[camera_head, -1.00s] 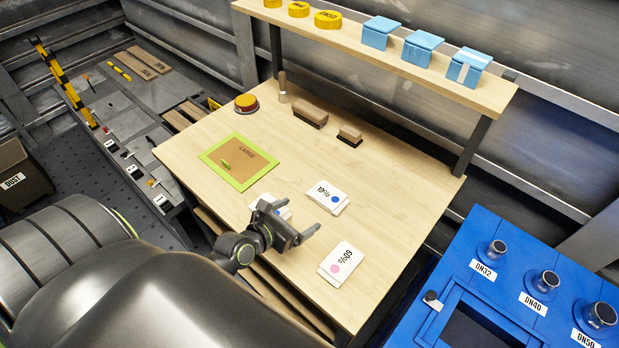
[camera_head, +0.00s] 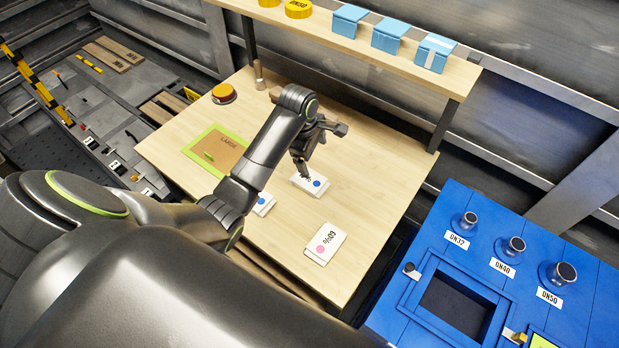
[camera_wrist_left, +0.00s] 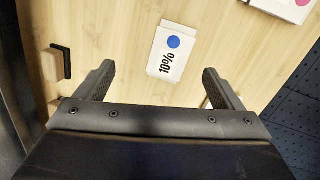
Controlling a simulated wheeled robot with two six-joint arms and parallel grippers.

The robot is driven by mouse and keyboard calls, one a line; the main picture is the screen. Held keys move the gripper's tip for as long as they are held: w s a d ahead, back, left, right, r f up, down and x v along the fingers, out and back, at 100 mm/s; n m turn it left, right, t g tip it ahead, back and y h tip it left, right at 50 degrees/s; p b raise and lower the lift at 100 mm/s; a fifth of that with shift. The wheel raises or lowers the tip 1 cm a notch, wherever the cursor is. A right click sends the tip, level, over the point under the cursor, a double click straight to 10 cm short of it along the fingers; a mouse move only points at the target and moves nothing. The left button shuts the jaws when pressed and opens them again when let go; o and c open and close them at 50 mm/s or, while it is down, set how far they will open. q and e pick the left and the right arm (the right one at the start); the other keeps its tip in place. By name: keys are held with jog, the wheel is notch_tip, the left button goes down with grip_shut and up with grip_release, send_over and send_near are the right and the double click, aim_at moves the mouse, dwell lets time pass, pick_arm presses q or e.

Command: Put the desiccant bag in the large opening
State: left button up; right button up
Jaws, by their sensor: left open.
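Three white packets lie on the wooden table. The 10% packet with a blue dot (camera_head: 316,187) is partly covered by my left gripper (camera_head: 321,155). In the left wrist view the 10% packet (camera_wrist_left: 166,62) lies flat ahead of and between the spread fingers (camera_wrist_left: 160,86), not gripped. The 60% packet with a pink dot (camera_head: 323,243) lies nearer the table's front. A third packet with a blue dot (camera_head: 264,204) is partly hidden by my arm. A green-framed brown panel marked LARGE (camera_head: 190,151) lies at the left. A dark rectangular opening (camera_head: 455,305) shows in the blue cabinet.
The blue cabinet (camera_head: 398,325) stands at the right, with metal fittings labelled DN32, DN40 and DN50. A red-orange button (camera_head: 224,93) sits at the table's back left. A shelf (camera_head: 390,62) above carries blue boxes and yellow discs. The table's right side is clear.

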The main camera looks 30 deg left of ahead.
pick_arm(q)
notch_tip(320, 180, up, 5)
jog(key=m+g+y, duration=0.1)
jog(key=m+g, duration=0.1)
jog(key=b, duration=0.5)
send_over(310, 179)
notch_tip(310, 179, down, 5)
jog(key=f, duration=0.4)
jog(key=f+p, duration=0.1)
jog(key=f, duration=0.1)
jog(key=shift+s+d+f, duration=0.1)
jog(key=shift+d, duration=0.15)
jog(key=f, duration=0.5)
jog(key=shift+a+p, duration=0.3)
jog(key=shift+p, duration=0.1)
jog(key=shift+f, duration=0.35)
jog(key=shift+r, duration=0.1)
jog(key=c, duration=1.2)
